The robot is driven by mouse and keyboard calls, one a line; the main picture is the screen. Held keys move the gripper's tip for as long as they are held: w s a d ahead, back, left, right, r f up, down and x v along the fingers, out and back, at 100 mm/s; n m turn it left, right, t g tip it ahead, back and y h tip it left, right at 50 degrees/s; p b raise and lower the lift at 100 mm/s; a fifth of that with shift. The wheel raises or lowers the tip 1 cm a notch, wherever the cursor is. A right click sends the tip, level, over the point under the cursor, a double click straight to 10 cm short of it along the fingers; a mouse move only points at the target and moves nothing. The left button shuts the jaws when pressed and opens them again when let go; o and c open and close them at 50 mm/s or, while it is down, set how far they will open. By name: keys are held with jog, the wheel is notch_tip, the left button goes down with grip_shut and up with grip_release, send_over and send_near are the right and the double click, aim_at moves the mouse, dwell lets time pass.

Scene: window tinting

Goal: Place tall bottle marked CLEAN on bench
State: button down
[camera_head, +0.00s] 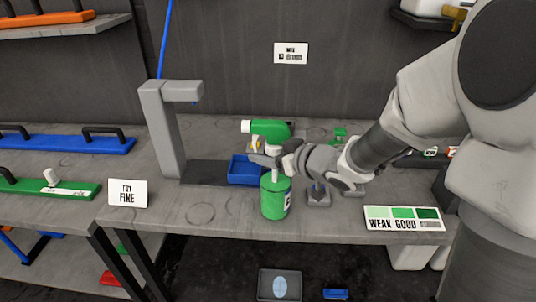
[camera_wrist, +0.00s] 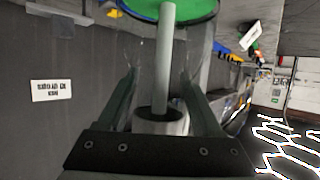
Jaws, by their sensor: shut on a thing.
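The tall bottle has a green body (camera_head: 273,200), a pale narrow neck and a green-and-white spray head (camera_head: 268,129). It stands upright over the front part of the grey bench (camera_head: 235,222). A white label shows at its right side, but I cannot read it. My gripper (camera_head: 266,160) reaches in from the right and is shut on the bottle at its neck, between body and spray head. In the wrist view, the grey neck (camera_wrist: 166,65) runs between the fingers, with a round green part above. I cannot tell whether the base touches the bench.
A blue tray (camera_head: 244,171) and a grey upright stand (camera_head: 168,135) are behind and left. A TRY FINE sign (camera_head: 127,193) stands left; a WEAK GOOD card (camera_head: 403,218) lies right. Bench left of the bottle, with ring marks, is clear. The front edge is close.

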jog(key=shift+c, duration=0.2)
grip_release()
jog(key=shift+r, duration=0.1)
jog(key=p+v, duration=0.3)
jog(key=v, duration=0.9)
jog(key=d+r+m+t+h, duration=0.2)
jog(key=d+r+m+h, duration=0.35)
jog(key=d+h, duration=0.55)
jog(key=s+a+m+g+y, duration=0.1)
jog(key=s+g, duration=0.5)
jog(key=s, duration=1.1)
jog(key=shift+s+a+f+m+y, duration=0.3)
jog(key=shift+a+m+y, duration=0.1)
jog(key=shift+a+m, duration=0.55)
